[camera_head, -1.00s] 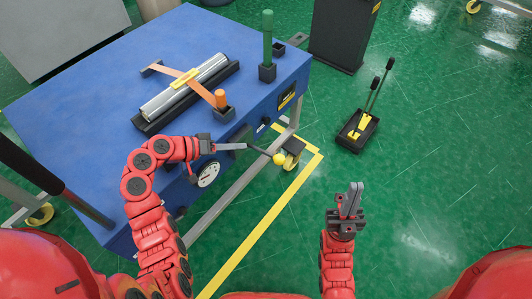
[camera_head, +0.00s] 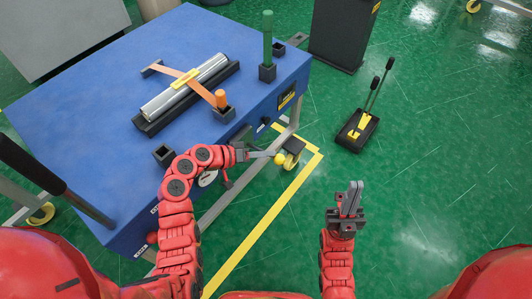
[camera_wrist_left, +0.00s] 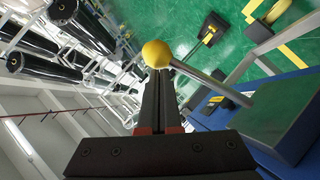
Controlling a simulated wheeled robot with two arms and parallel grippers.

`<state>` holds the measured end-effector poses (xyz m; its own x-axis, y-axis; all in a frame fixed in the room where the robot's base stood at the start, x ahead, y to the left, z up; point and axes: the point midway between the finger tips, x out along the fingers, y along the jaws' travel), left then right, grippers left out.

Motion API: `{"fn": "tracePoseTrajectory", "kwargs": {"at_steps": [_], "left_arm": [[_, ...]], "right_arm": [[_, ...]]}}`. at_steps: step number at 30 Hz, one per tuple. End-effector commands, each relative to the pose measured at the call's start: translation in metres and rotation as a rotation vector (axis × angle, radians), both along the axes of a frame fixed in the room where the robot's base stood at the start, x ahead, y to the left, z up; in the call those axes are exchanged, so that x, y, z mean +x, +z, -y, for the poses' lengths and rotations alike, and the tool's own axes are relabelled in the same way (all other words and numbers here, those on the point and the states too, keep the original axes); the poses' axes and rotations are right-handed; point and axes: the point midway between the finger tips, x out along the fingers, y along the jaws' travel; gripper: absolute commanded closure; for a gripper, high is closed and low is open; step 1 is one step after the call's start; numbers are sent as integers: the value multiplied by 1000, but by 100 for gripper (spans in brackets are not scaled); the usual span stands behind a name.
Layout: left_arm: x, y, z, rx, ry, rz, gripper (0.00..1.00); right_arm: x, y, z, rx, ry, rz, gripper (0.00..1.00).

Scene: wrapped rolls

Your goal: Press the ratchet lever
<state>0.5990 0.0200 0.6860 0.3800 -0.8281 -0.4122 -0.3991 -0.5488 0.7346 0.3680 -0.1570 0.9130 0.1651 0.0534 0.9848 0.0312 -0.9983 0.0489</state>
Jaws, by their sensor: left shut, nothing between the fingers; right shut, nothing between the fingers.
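The ratchet lever ends in a yellow ball knob (camera_head: 280,159) at the front side of the blue table. The knob also shows in the left wrist view (camera_wrist_left: 156,54), with its grey rod (camera_wrist_left: 212,83) running to the right. My left gripper (camera_head: 272,155) is shut, its fingertips right at the knob. In the left wrist view the fingertips (camera_wrist_left: 159,74) lie just below the ball; whether they touch it I cannot tell. My right gripper (camera_head: 354,186) is shut and empty, over the green floor, away from the table.
The blue table (camera_head: 85,90) carries a silver wrapped roll (camera_head: 185,88) with an orange strap, an orange peg (camera_head: 221,98) and a green post (camera_head: 267,38). A black floor pedal unit (camera_head: 357,130) stands to the right. The floor around my right gripper is clear.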

Motion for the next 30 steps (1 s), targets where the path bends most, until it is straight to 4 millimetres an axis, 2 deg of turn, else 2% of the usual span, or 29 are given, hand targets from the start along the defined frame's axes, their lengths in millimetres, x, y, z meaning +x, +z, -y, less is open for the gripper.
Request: {"fn": "tracePoseTrajectory", "kwargs": {"at_steps": [11, 16, 30], "left_arm": [[-3, -9, 3, 46, -1, 31, 100], [-5, -19, 7, 107, -2, 78, 100], [-13, -75, 17, 447, -8, 325, 100]], "right_arm": [[0, -9, 0, 0, 0, 0, 100], [0, -20, 0, 0, 0, 0, 100], [0, -72, 0, 0, 0, 0, 100]]}}
